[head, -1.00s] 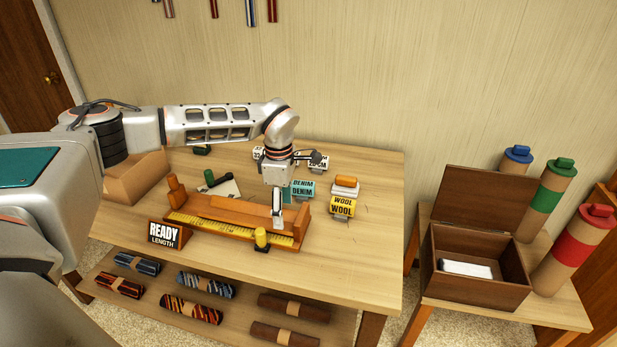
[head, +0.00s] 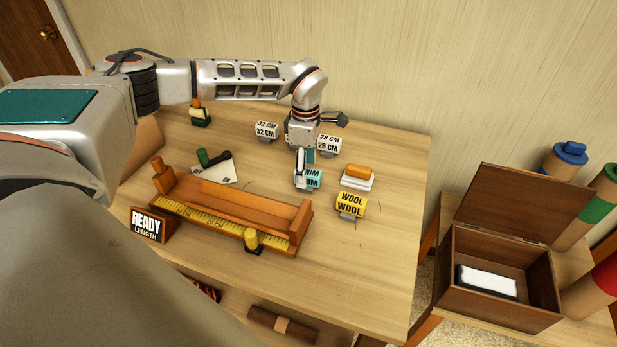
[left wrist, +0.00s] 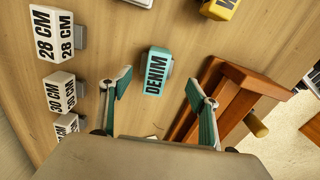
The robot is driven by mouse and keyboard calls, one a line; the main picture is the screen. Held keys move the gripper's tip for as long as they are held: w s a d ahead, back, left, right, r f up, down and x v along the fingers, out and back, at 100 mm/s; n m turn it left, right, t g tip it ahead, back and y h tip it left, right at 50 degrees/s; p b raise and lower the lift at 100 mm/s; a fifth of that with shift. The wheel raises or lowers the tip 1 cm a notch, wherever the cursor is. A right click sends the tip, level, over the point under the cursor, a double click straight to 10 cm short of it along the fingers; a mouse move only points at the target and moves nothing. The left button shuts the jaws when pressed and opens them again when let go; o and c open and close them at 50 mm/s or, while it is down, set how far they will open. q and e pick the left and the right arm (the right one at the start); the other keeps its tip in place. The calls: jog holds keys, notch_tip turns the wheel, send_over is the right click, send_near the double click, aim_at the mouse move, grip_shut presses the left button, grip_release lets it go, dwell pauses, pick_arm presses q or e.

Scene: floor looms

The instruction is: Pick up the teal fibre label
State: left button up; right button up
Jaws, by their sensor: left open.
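The teal fibre label (head: 314,180), marked DENIM, stands on the table to the right of the wooden measuring trough. In the left wrist view the teal label (left wrist: 155,72) shows whole, ahead of and between the fingertips. My left gripper (head: 303,172) is over the label in the head view and hides its left part. In the left wrist view my left gripper (left wrist: 158,83) is open, with a finger on each side and nothing between the pads. I cannot tell its exact height above the label. My right gripper is not in view.
A yellow WOOL label (head: 351,205) stands to the right, near an orange roll on a white pad (head: 357,178). The wooden trough (head: 232,210) lies close on the left. White 28 CM (head: 329,144) and 32 CM (head: 266,131) labels stand behind. The right table end is clear.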

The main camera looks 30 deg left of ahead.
aim_at(308, 172)
pick_arm(q)
jog(key=f, duration=0.4)
jog(key=shift+w+f+b, duration=0.3)
jog(key=shift+w+f, duration=0.1)
jog(key=c, duration=1.2)
jog(key=shift+r, duration=0.2)
